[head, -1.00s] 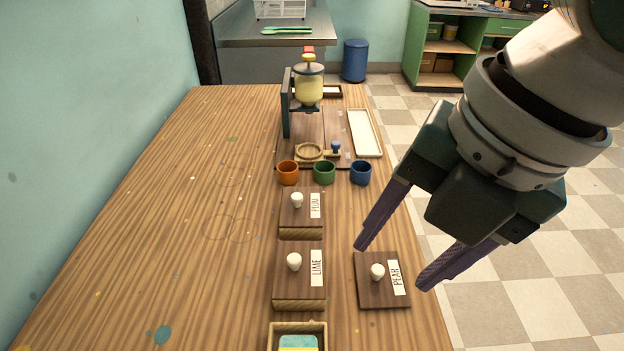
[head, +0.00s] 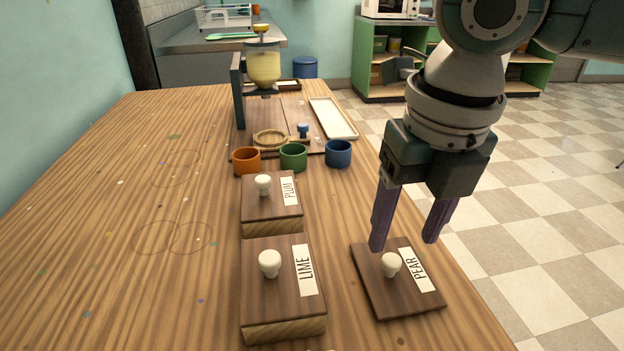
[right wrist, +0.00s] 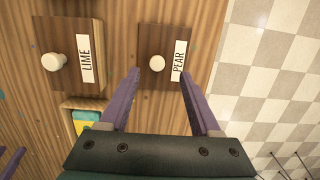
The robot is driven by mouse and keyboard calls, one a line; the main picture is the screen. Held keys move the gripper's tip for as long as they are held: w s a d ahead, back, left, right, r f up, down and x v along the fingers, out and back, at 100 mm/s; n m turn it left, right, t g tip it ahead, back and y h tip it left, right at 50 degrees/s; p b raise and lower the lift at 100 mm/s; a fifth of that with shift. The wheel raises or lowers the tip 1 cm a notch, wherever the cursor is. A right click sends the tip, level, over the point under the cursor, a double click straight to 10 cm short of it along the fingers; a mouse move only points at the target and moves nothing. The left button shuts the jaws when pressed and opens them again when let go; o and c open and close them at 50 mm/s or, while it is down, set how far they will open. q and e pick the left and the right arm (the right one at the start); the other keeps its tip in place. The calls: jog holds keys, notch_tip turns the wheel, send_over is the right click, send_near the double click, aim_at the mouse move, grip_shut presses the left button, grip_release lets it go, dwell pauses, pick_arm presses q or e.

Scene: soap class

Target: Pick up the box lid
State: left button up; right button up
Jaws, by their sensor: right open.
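A flat dark wooden lid labelled PEAR (head: 373,284) lies on the table's right side, with a white knob (head: 391,264). It also shows in the right wrist view (right wrist: 150,38), its knob just beyond the fingertips. My right gripper (head: 405,245) is open and empty above the PEAR lid, its purple fingers pointing down. Two boxes with lids on stand to the left: the LIME box (head: 262,300) and, behind it, the PLUM box (head: 258,205), each with a white knob. My left gripper is not in the head view.
Orange (head: 246,160), green (head: 293,157) and blue (head: 338,153) cups stand in a row behind the boxes. A dispenser (head: 263,68) and a white tray (head: 333,119) are further back. An open box (right wrist: 82,116) with teal and yellow contents shows in the wrist view. The table's left is clear.

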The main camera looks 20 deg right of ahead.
aim_at(392, 259)
jog(key=f, duration=0.3)
jog(key=f+b, duration=0.1)
jog(key=shift+w+a+f, duration=0.15)
jog(key=shift+w+f, duration=0.05)
jog(key=shift+w, duration=0.15)
jog(key=shift+c, duration=0.4)
grip_shut()
